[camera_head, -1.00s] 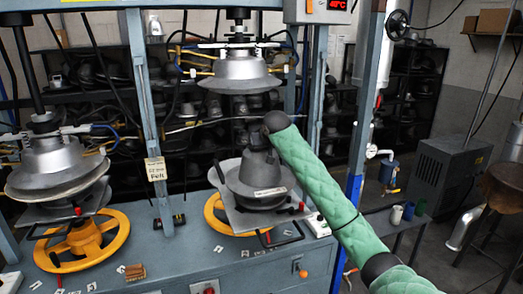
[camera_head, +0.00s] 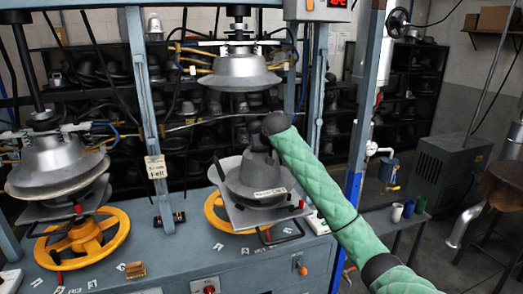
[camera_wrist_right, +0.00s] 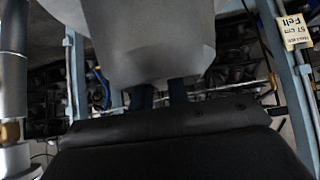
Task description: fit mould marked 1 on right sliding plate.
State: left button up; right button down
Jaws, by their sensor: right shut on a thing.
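The grey mould (camera_head: 256,174), a domed block with a wide brim and a pale label, is over the right sliding plate (camera_head: 237,216). The label's writing is too small to read. I cannot tell whether the mould rests flat on the plate or hangs just above it. My right gripper (camera_head: 262,143) is at the mould's top and shut on it. In the right wrist view its dark fingers (camera_wrist_right: 162,94) meet the grey mould (camera_wrist_right: 150,42). The fingertips are mostly hidden in the head view. My left gripper is out of view.
A metal upper form (camera_head: 238,72) hangs above the mould. The left press station (camera_head: 60,165) stands beyond the middle post (camera_head: 147,100). My green-sleeved right arm crosses the right side.

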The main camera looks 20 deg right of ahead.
jog(key=shift+r, duration=0.1)
jog(key=c, duration=1.3)
grip_release()
jog(key=shift+s+f, duration=0.1)
jog(key=shift+f, duration=0.1)
jog(key=shift+s+r+b, duration=0.4)
jog(key=shift+b, duration=0.2)
jog(key=b+v, duration=0.2)
jog(key=v, duration=0.2)
jog(key=shift+s+r, duration=0.1)
jog(key=shift+b+v, duration=0.45)
jog(key=shift+v, duration=0.4)
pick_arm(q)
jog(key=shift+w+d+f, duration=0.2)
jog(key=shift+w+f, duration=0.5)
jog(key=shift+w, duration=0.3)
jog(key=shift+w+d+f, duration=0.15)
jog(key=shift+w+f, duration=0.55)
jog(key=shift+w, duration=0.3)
pick_arm(e)
jog(key=shift+s+r, duration=0.25)
jog(key=shift+r, duration=0.2)
